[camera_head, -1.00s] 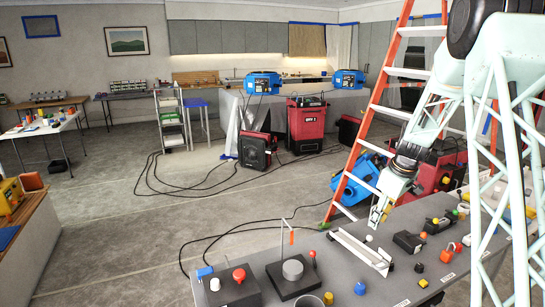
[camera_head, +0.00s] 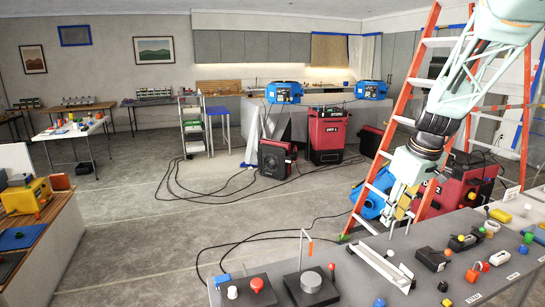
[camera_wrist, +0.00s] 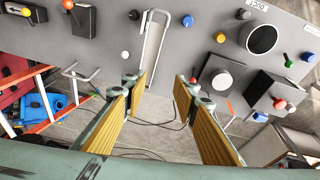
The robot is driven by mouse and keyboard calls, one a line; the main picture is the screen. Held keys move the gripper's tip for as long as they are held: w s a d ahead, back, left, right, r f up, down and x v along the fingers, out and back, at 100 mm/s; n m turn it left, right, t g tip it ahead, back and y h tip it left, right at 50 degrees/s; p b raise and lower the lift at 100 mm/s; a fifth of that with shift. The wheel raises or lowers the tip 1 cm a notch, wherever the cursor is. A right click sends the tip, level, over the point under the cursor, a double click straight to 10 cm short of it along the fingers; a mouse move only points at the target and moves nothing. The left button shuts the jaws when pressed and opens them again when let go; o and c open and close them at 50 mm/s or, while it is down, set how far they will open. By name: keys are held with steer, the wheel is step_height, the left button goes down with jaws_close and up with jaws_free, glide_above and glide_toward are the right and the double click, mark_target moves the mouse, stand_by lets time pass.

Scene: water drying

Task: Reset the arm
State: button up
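My arm comes down from the upper right in the head view. My gripper (camera_head: 400,222) hangs tilted downward over the far edge of the grey workbench (camera_head: 345,290), in front of the orange ladder (camera_head: 401,100). In the wrist view my gripper (camera_wrist: 161,86) is open, with a wide gap between its two yellow-padded fingers. Nothing is between the fingers; bench edge and floor show through the gap. A white rail (camera_head: 372,262) lies on the bench near the fingertips, and it also shows in the wrist view (camera_wrist: 153,50). Whether the fingers touch anything is not clear.
The bench carries a black box with a red knob (camera_head: 257,285), a grey cylinder on a black plate (camera_head: 311,281) and several coloured knobs. A red dehumidifier (camera_head: 328,134) and blue fans (camera_head: 284,92) stand farther back. Black cables (camera_head: 215,190) cross the otherwise open floor at left.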

steer(key=s+a+r+m, duration=0.1)
steer(key=s+a+r, duration=0.6)
steer(key=s+r, duration=0.3)
steer(key=s+a+r+m, duration=0.1)
steer(key=s+a, duration=0.2)
steer(key=s, duration=0.9)
steer(key=s+a+r+m, duration=0.1)
steer(key=s+a+m, duration=0.1)
steer(key=s, duration=1)
steer(key=s+a+r+m+t, duration=0.1)
steer(key=s+a, duration=0.3)
steer(key=s, duration=0.8)
steer(key=shift+s+a+h, duration=0.15)
steer(key=shift+h, duration=0.15)
